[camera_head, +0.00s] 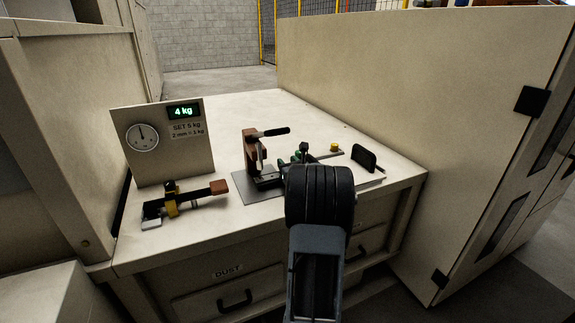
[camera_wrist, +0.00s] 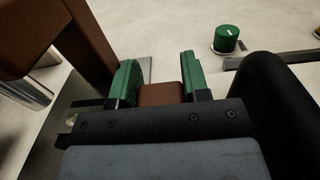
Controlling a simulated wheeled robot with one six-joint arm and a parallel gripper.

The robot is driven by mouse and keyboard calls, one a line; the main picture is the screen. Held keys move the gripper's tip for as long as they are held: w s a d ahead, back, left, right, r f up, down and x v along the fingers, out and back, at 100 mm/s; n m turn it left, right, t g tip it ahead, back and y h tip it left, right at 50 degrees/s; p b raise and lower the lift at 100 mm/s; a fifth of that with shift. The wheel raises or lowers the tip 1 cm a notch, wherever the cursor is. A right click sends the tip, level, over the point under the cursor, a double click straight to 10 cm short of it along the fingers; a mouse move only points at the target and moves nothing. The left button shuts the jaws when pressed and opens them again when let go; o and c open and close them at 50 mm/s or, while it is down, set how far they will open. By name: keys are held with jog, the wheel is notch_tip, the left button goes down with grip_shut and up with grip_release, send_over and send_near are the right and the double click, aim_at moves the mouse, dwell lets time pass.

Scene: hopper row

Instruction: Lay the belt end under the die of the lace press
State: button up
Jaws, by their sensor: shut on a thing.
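The lace press (camera_head: 251,150) is a brown upright frame with a black lever on top, standing on a thin metal plate on the bench. My gripper (camera_wrist: 160,78) has green finger pads, with a brown piece, seemingly the belt end (camera_wrist: 160,94), between them in the wrist view. In the head view my arm hides most of the gripper and the belt end. The press's brown frame (camera_wrist: 85,35) rises close beside the left finger in the wrist view. The die and the space under it cannot be made out clearly.
A gauge panel (camera_head: 160,165) reading 4 kg stands at the back left. A black bar tool with a yellow collar (camera_head: 171,198) and brown end lies before it. A green knob (camera_wrist: 227,36) and a black upright plate (camera_head: 364,159) stand right of the press. A tall cabinet (camera_head: 420,110) bounds the right.

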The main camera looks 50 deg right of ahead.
aim_at(277, 173)
jog(key=shift+a, duration=0.15)
jog(key=shift+w+a+b, duration=0.4)
jog(key=shift+a+b, duration=0.2)
jog(key=shift+a, duration=0.25)
jog(key=shift+w+a+b, duration=0.35)
jog(key=shift+a+b, duration=0.25)
jog(key=shift+a, duration=0.25)
jog(key=shift+f+b, duration=0.15)
jog(key=shift+b, duration=0.45)
dwell(0.5)
jog(key=o, duration=1.2)
jog(key=shift+s, duration=0.1)
jog(key=shift+b+v, duration=0.3)
jog(key=shift+v, duration=1.2)
